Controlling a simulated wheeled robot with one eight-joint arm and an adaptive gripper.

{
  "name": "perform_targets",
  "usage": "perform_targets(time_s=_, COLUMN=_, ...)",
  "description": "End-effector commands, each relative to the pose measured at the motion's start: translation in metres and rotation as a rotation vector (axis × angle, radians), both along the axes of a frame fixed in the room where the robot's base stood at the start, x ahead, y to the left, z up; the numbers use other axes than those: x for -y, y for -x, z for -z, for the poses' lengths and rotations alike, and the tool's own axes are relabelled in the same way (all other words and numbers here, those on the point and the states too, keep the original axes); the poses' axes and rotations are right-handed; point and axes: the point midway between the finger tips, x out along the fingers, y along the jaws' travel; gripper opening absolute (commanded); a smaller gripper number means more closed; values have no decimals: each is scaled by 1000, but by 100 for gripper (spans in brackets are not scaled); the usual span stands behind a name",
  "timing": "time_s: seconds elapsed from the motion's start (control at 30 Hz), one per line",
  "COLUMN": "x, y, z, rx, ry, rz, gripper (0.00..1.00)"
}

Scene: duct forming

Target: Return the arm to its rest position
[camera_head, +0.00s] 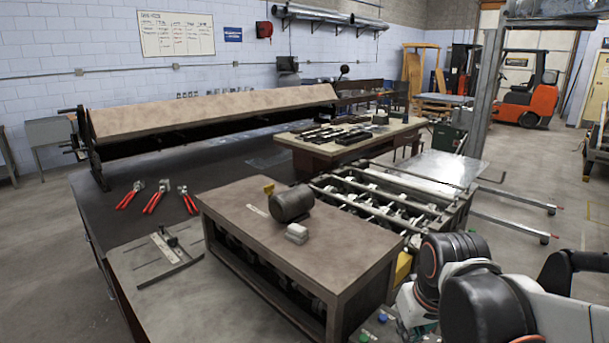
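My arm (485,290) shows at the lower right in the head view, with white and dark grey links folded close in front of the camera. It is beside the right end of a brown-topped machine (345,245). I see no fingertips, so my gripper is not in view. Part of the arm runs out of the picture at the right and bottom edges.
A dark workbench (130,190) holds several red-handled snips (155,197). A roller machine (390,205) stands just beyond my arm. A long brake (210,110) lies behind. An orange forklift (530,98) stands at the back right. Open floor (570,200) lies to the right.

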Motion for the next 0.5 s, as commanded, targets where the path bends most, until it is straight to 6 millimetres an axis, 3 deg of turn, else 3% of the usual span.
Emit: perform_targets(time_s=0.5, x=0, y=62, z=-1, rx=212, ry=-36, rz=82, gripper=0)
